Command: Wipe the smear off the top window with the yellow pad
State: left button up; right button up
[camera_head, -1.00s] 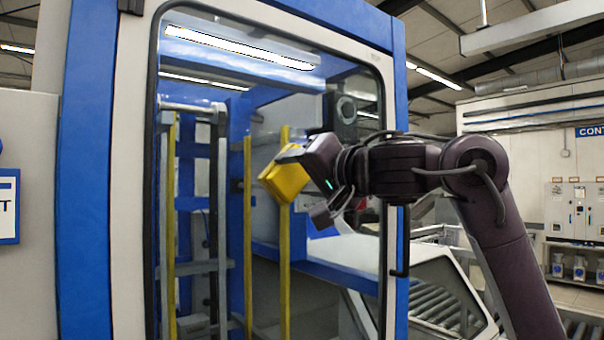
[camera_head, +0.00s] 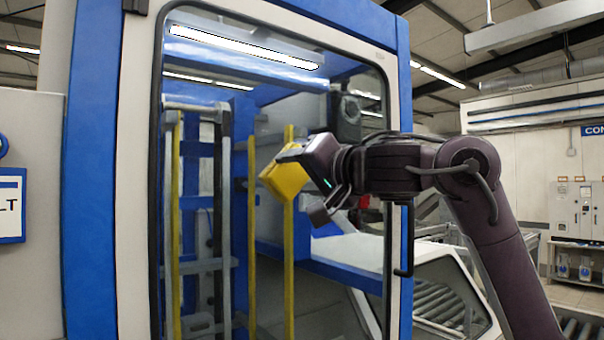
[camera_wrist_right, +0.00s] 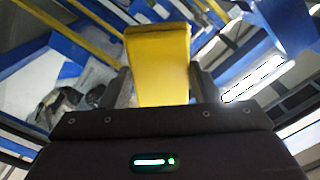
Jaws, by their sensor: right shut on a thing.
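My right gripper (camera_head: 305,180) is shut on the yellow pad (camera_head: 282,178), which it holds tilted in front of the top window (camera_head: 215,100) of the blue and white machine. In the right wrist view the pad (camera_wrist_right: 158,60) stands between the two fingers (camera_wrist_right: 158,88). I cannot tell whether the pad touches the glass. I make out no clear smear on the window; bright lamp reflections cross its upper part. My left gripper is not in view.
The window has a dark frame with a blue post (camera_head: 90,180) at left and a dark door handle (camera_head: 404,240) at lower right. A roller conveyor (camera_head: 445,305) runs at lower right. A control cabinet (camera_head: 577,210) stands farther back at right.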

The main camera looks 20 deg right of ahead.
jog(key=shift+w+a, duration=0.2)
jog(key=shift+w, duration=0.25)
jog(key=w+d, duration=0.4)
jog(key=d, duration=0.6)
jog(key=shift+d, duration=0.2)
dwell(0.8)
jog(key=shift+s+a, duration=0.1)
